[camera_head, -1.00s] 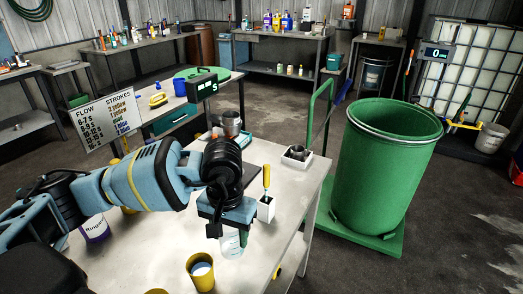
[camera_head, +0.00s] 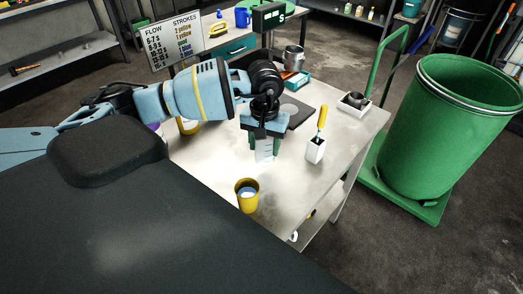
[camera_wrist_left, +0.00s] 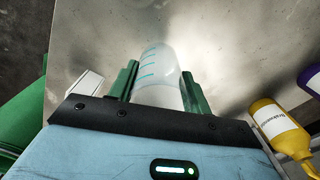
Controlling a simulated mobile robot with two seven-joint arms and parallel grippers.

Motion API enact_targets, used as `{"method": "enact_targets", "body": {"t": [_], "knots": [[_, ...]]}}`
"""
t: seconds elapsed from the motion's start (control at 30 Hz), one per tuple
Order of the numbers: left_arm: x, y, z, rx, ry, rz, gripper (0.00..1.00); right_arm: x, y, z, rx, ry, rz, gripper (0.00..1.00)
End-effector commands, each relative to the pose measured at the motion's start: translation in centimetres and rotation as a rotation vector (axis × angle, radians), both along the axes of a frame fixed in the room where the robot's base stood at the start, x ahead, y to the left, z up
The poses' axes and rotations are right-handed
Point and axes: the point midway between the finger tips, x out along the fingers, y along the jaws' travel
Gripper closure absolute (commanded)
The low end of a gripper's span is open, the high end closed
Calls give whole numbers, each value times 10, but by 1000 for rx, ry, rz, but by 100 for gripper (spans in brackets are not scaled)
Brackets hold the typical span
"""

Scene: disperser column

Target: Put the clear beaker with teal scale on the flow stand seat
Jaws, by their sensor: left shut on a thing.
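My left gripper (camera_head: 264,145) is shut on the clear beaker with teal scale (camera_head: 264,152), holding it over the pale worktable (camera_head: 215,158). In the left wrist view the beaker (camera_wrist_left: 158,72) is between the green fingers, with teal marks on its side. Whether its base touches the table I cannot tell. A dark flat base with a grey disc (camera_head: 289,110) lies just behind the gripper, partly hidden by it; I cannot tell whether this is the flow stand seat. My right gripper is not in view.
A yellow cup (camera_head: 247,197) stands in front of the gripper. A white holder with a yellow-handled tool (camera_head: 315,150) stands to the right. A metal pot (camera_head: 293,58) is farther back. A green drum (camera_head: 450,130) stands beyond the table's right edge.

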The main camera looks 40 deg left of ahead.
Motion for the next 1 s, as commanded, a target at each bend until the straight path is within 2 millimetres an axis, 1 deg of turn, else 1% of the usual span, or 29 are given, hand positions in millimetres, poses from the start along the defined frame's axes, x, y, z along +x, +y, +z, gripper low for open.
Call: {"method": "enact_targets", "body": {"t": [0.07,0.27,0.37,0.5,0.57,0.83,0.97,1.0], "knots": [[0,0,-4,-1,-1,0,76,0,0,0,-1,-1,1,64],[0,0,-8,0,-1,0,76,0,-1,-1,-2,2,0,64],[0,0,-17,2,1,0,76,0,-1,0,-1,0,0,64],[0,0,-36,0,0,0,76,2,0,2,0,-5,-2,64],[0,0,-41,0,-1,0,76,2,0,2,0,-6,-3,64],[0,0,-43,0,-1,-1,76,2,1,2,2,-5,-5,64],[0,0,-47,1,1,-1,76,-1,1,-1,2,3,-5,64],[0,0,-47,1,1,0,49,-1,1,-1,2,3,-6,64]]}}
